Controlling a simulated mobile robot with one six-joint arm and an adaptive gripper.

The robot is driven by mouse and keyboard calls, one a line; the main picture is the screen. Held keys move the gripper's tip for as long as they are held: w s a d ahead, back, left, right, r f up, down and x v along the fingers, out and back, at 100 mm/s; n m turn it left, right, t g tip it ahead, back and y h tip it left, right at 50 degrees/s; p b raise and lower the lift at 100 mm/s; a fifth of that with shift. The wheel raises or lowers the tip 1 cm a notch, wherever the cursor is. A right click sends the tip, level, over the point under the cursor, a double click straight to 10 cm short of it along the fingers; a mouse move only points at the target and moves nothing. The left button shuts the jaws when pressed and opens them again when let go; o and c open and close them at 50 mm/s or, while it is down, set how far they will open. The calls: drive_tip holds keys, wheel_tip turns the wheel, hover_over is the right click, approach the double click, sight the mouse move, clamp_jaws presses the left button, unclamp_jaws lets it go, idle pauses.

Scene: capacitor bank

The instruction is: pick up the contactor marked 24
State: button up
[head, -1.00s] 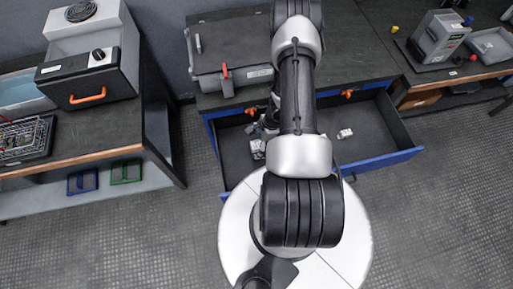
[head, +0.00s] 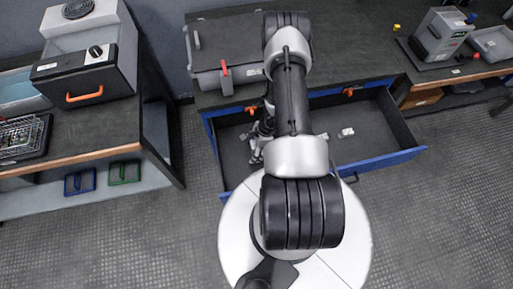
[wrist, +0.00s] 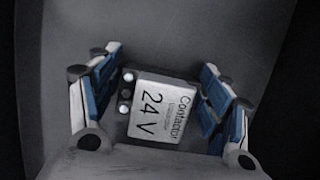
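The contactor marked "24 V" (wrist: 158,108) is a pale block with dark terminals along one side. In the wrist view it lies between the two blue-padded fingers of my gripper (wrist: 160,92), label facing the camera. The fingers are spread wide, one on each side of it, with narrow gaps that look unclosed. In the head view my gripper (head: 257,152) is down inside the open drawer (head: 375,142), partly hidden behind my arm. The contactor cannot be made out clearly there.
Another small white part (head: 346,132) lies in the drawer, right of my arm. A grey case (head: 225,75) with a red latch stands on the bench above. A workbench with an orange-handled device (head: 87,78) is at left.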

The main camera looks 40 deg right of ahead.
drive_tip(key=c, duration=0.9)
drive_tip(key=shift+c, duration=0.3)
drive_tip(key=shift+r, duration=0.15)
